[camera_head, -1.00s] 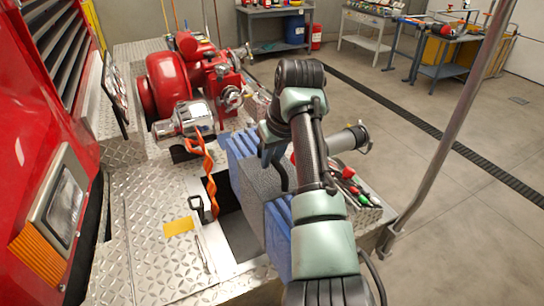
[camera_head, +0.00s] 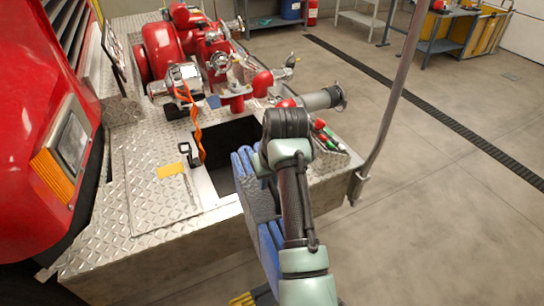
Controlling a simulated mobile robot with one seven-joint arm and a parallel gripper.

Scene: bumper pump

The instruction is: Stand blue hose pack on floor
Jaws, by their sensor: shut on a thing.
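The blue hose pack (camera_head: 242,176) is a folded bundle of blue hose with a grey middle. It is raised above the front edge of the truck's diamond-plate bumper deck (camera_head: 150,215), partly over the open well (camera_head: 228,145). My gripper (camera_head: 262,168) is at the upper part of the pack and shut on it. My arm hides the pack's right side, and the fingertips are mostly hidden. The concrete floor (camera_head: 430,220) shows right of the bumper.
A red pump (camera_head: 160,50) with chrome fittings stands on the deck behind the well. A grey post (camera_head: 385,110) rises at the bumper's right corner. Orange webbing (camera_head: 194,120) hangs by the well. Workbenches (camera_head: 440,45) stand far back. Open floor lies to the right.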

